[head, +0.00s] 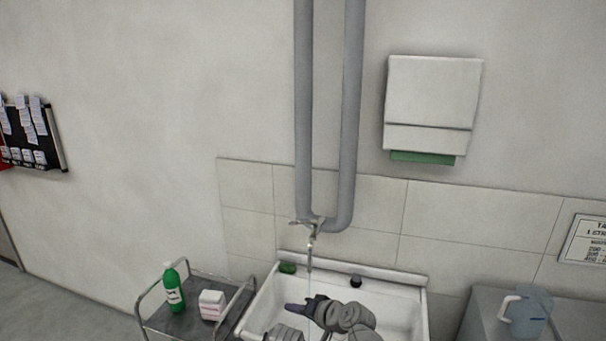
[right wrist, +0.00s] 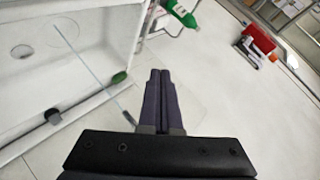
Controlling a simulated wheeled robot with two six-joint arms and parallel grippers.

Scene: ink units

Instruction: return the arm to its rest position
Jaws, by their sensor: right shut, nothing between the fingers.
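My right gripper (head: 296,309) is over the white sink (head: 412,311) in the head view, its fingers pointing left. In the right wrist view its two dark fingers (right wrist: 160,98) lie together, shut with nothing between them. The sink basin also shows in the right wrist view (right wrist: 95,45), to the left of the fingers. A grey arm link of mine reaches in from the bottom of the head view. My left gripper is not clearly seen.
A tap (head: 312,232) hangs from grey pipes (head: 303,120) above the sink. A trolley (head: 185,320) at left carries a green bottle (head: 174,289) and a white box (head: 212,305). A clear jug (head: 527,312) stands on a grey surface at right.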

